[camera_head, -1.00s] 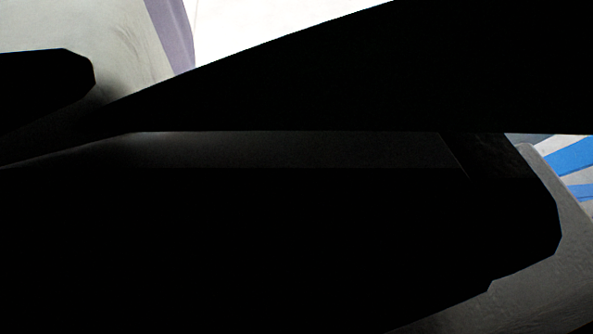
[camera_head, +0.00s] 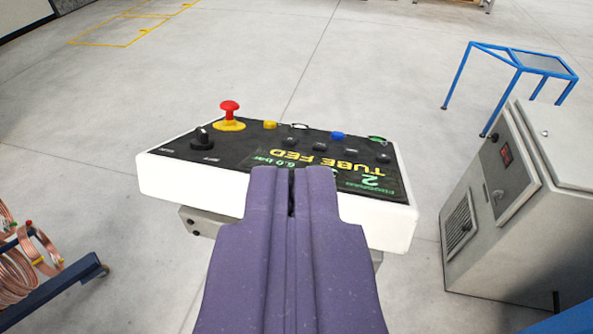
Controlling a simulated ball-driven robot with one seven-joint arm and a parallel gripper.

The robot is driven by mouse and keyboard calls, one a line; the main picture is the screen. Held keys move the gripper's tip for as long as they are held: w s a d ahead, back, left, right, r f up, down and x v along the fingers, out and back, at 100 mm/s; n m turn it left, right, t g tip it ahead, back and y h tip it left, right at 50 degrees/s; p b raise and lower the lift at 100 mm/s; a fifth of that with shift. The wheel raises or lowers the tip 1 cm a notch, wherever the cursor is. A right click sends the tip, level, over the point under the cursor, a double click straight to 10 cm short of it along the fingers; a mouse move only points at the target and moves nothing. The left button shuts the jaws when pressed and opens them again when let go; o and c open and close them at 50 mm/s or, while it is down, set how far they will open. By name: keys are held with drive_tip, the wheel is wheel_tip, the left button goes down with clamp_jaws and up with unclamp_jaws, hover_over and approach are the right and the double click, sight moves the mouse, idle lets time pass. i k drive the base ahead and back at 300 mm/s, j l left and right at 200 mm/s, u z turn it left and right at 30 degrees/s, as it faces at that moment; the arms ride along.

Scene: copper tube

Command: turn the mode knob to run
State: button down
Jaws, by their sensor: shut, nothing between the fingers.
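The mode knob (camera_head: 201,137) is a small black rotary knob at the left of a black-topped control panel (camera_head: 230,163) with a white body. Small labels lie around it, too small to read. My gripper (camera_head: 292,170), purple, is shut and empty. Its fingertips overlap the panel's near edge in the picture, to the right of the knob and nearer to me. The fingers hide part of the panel's front and lettering. I cannot tell whether they touch the panel; they are clear of the knob.
A red mushroom button (camera_head: 230,112) on a yellow base stands just right of the knob. Yellow, black, blue and green buttons line the far edge. A grey cabinet (camera_head: 500,200) stands right, a blue frame (camera_head: 510,62) behind it. Copper coils (camera_head: 20,265) are at lower left. Floor beyond is open.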

sight(202, 142)
drive_tip(key=i+j, duration=0.2)
drive_tip(key=i, duration=0.15)
drive_tip(key=i+j, duration=0.25)
drive_tip(key=i+j+u, duration=0.1)
drive_tip(key=i, duration=0.4)
drive_tip(key=k+j, duration=0.05)
drive_tip(key=j, duration=0.05)
